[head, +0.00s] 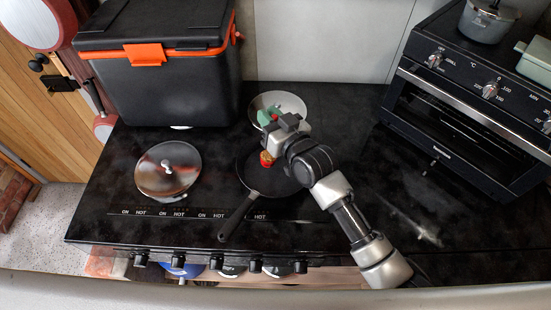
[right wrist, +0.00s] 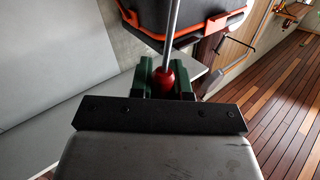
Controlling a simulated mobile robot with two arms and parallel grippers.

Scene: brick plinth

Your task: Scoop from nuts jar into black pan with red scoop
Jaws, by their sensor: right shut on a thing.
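My right gripper (head: 269,117) reaches over the cooktop from the lower right. In the right wrist view, its green fingers are shut on the red handle of the red scoop (right wrist: 164,82), and a thin metal rod runs up from it. The scoop's far end is out of that view. The black pan (head: 262,181) sits on the cooktop below my right wrist, its handle towards the front left. A small red and yellowish thing (head: 266,158) shows over the pan's far part; I cannot tell what it is. I cannot make out the nuts jar. My left gripper is not in view.
A pale round dish or pan (head: 290,101) stands behind my right gripper. A shiny round lid (head: 168,169) lies left of the pan. A black cooler box (head: 170,85) with an orange latch stands back left. An oven (head: 463,105) stands right. The cooktop's right part is clear.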

